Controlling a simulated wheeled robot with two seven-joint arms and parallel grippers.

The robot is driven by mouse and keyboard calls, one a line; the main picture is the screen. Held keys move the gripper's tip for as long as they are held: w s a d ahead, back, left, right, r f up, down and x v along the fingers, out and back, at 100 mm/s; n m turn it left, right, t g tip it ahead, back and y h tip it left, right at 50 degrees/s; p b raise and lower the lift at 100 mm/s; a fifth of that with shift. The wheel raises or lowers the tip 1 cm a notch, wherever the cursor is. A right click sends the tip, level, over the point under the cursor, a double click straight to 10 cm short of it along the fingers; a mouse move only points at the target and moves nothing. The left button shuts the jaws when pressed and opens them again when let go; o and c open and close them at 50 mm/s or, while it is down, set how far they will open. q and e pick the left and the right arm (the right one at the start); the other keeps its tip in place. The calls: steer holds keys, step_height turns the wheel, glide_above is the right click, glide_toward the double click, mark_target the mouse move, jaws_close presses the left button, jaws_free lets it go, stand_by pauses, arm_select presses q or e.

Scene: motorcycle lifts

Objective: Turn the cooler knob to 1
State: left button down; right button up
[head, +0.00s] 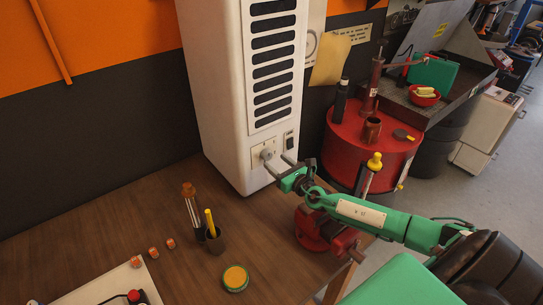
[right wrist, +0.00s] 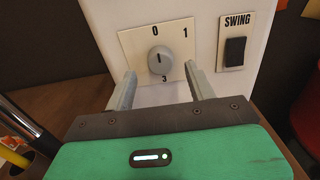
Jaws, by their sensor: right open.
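The white cooler (head: 217,80) stands on the wooden table against the wall. My left gripper is not visible.
A black SWING switch (right wrist: 235,51) is right of the dial. A red vise (head: 313,230) sits below my right arm. A cup with a yellow tool (head: 215,240), a yellow-lidded tin (head: 235,278) and small orange-topped pieces stand on the table. A red drum (head: 345,150) is behind.

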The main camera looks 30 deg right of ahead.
mark_target(269, 157)
steer(key=w, duration=0.3)
steer(key=shift+w+a+p, duration=0.15)
steer(key=shift+w+p, duration=0.15)
steer(key=shift+w, duration=0.15)
steer(key=c, duration=0.9)
steer(key=shift+c, duration=0.2)
